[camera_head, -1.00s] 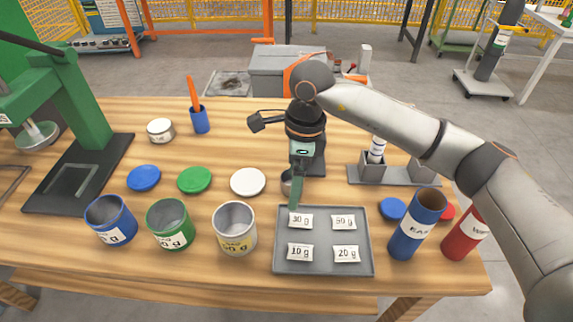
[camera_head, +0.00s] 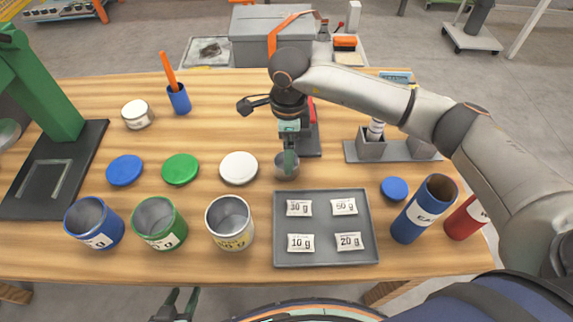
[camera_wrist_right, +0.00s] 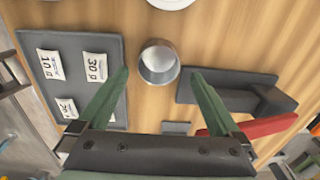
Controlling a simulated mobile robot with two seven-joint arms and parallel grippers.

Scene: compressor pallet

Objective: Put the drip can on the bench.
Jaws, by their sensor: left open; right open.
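A small round metal cup (camera_head: 287,165), with no label that I can read, stands on the wooden bench (camera_head: 225,110) behind the grey tray. I cannot tell for sure that it is the drip can. In the right wrist view the cup (camera_wrist_right: 159,62) shows its open top beyond and between the spread green fingers of my right gripper (camera_wrist_right: 159,77). The fingers are apart from it and empty. In the head view my right gripper (camera_head: 289,160) points down over the cup and partly hides it. My left gripper (camera_head: 181,300) is open and empty at the bottom edge, in front of the bench.
Blue, green and yellow-labelled cans (camera_head: 230,224) stand along the front, with flat lids behind them. A grey tray (camera_head: 326,257) holds labelled packets. Blue and red cylinders (camera_head: 424,207) stand at the right, near my right arm. A dark stand (camera_wrist_right: 235,100) is close beside the cup.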

